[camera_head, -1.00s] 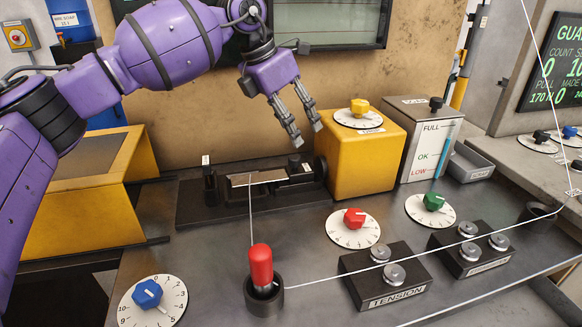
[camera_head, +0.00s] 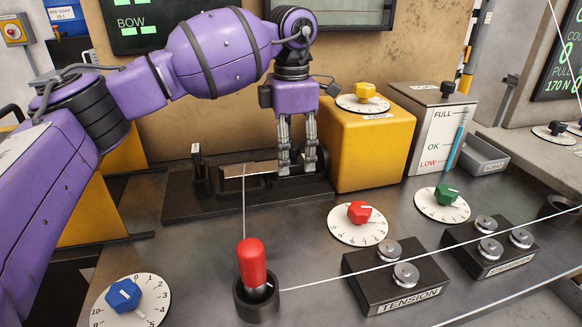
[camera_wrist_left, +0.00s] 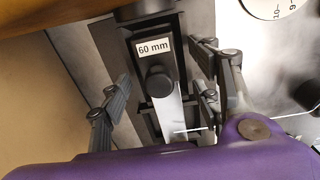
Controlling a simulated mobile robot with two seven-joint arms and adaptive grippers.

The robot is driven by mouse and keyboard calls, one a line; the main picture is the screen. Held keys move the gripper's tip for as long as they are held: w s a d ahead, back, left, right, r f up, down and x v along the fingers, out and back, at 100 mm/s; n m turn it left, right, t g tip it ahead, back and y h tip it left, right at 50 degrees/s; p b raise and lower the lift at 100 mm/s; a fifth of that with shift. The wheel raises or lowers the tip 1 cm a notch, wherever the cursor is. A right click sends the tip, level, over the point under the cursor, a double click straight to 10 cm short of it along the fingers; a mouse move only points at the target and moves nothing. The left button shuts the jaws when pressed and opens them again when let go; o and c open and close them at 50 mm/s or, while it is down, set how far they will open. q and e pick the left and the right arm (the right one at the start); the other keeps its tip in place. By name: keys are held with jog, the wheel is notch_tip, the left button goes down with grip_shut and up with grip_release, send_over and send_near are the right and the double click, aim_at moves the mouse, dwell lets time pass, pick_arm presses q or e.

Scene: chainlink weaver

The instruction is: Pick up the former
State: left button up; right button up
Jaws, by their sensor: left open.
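A flat silver bar with a black knob, which appears to be the former (camera_head: 250,169), lies in a black fixture (camera_head: 200,211) on the bench. In the left wrist view the bar (camera_wrist_left: 172,118) runs below the round black knob (camera_wrist_left: 160,84), near a "60 mm" label (camera_wrist_left: 153,47). A white wire hangs from the bar towards the red-handled pin (camera_head: 252,262). My left gripper (camera_head: 297,168) points down over the fixture's right part. Its fingers are open, one on each side of the knob; I cannot tell whether they touch it. My right gripper is not in view.
A yellow block (camera_head: 365,148) with a dial stands close right of my left gripper. A white gauge box (camera_head: 437,125) is beyond it. Dials and a black TENSION block (camera_head: 392,272) sit in front, with a white wire stretched across. A wall is behind.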

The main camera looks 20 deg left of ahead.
pick_arm(q)
jog(key=shift+f, duration=0.45)
grip_shut()
jog(key=shift+r, duration=0.15)
jog(key=shift+r, duration=0.1)
